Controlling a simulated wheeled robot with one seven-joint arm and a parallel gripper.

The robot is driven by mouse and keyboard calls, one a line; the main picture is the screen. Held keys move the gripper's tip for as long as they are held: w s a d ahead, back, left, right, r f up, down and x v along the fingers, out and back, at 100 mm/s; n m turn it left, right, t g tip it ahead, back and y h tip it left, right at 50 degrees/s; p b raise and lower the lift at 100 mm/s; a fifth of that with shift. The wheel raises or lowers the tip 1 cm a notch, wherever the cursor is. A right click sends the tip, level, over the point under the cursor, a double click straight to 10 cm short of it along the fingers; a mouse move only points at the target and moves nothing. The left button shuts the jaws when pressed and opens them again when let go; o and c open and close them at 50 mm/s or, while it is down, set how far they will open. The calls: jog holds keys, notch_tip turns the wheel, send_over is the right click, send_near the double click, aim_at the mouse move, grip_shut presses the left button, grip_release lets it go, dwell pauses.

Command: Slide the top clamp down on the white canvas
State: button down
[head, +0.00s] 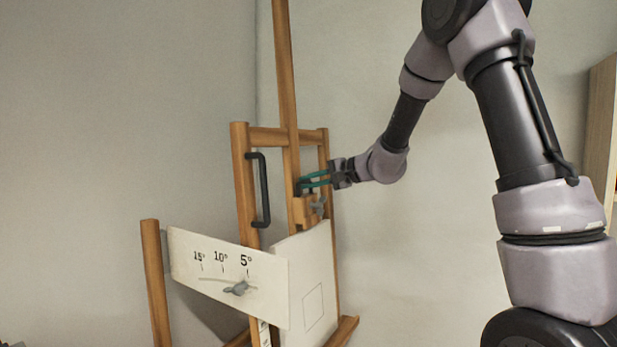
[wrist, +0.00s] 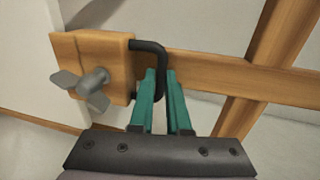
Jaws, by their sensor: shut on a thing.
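The top clamp is a wooden block (head: 303,213) on the easel's centre mast, with a grey wing knob and a black bent handle. It also shows large in the wrist view (wrist: 112,52). My gripper (head: 312,182) reaches in from the right, its teal fingers shut on the black handle (wrist: 148,46), beside the block. The white canvas (head: 312,255) stands upright on the easel below the clamp, with a small square outline on its face. The clamp is close to the canvas's top edge; I cannot tell if they touch.
The wooden easel (head: 240,180) has a black side handle (head: 263,190). A white angle plate (head: 215,262) marked 15, 10 and 5 degrees, with a grey wing knob (head: 237,288), covers the canvas's lower left. A wooden crossbar (wrist: 235,75) runs behind my fingers. The wall right of the easel is bare.

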notch_tip(320, 180, down, 3)
jog(key=shift+d+r, duration=0.1)
jog(key=shift+d, duration=0.05)
jog(key=c, duration=0.9)
grip_release()
jog(key=v, duration=1.1)
